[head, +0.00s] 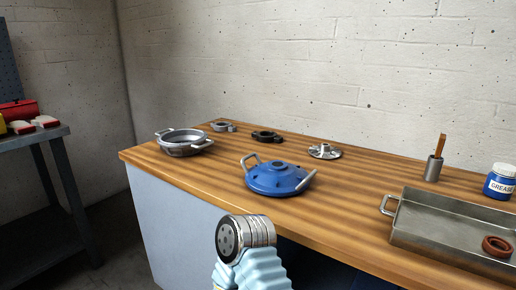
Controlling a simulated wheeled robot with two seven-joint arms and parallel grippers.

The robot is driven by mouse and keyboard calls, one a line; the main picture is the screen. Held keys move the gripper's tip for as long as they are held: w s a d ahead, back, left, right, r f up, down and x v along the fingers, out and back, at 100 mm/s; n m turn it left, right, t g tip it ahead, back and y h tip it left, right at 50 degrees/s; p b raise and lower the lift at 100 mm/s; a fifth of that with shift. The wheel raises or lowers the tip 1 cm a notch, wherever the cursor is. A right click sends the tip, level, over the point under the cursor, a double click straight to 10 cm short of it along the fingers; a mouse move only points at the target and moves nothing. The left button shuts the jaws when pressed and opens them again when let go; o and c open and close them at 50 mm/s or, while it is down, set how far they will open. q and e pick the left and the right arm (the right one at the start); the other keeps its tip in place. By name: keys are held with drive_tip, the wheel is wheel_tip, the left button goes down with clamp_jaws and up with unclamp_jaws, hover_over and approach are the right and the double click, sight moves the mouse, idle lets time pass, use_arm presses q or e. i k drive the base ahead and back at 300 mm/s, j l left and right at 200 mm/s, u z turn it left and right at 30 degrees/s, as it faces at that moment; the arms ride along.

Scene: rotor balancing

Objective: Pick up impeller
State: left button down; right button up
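The impeller looks to be the small silver finned disc with a raised hub (325,152), lying on the wooden workbench (350,215) toward the back middle. Nothing touches it, and clear wood surrounds it. A part of my own arm, a metal joint with a pale blue ribbed sleeve, rises at the bottom middle, in front of the bench edge. I cannot tell which arm it belongs to. No gripper fingers show in the head view.
A blue two-handled cover (275,180) lies in front of the impeller. A silver two-handled bowl (184,143), a grey clamp (222,126) and a black ring (266,136) are left. A metal tray (450,226) holding a red-brown ring, a cup (433,169) and a grease jar (500,184) are right.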

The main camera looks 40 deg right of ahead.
sight(325, 150)
drive_tip(key=j+z, duration=0.15)
drive_tip(key=z, duration=0.2)
drive_tip(key=j+z, duration=0.15)
drive_tip(key=z, duration=0.25)
drive_tip(key=j+z, duration=0.1)
drive_tip(key=z, duration=0.25)
drive_tip(key=i+z, duration=0.15)
drive_tip(key=z, duration=0.8)
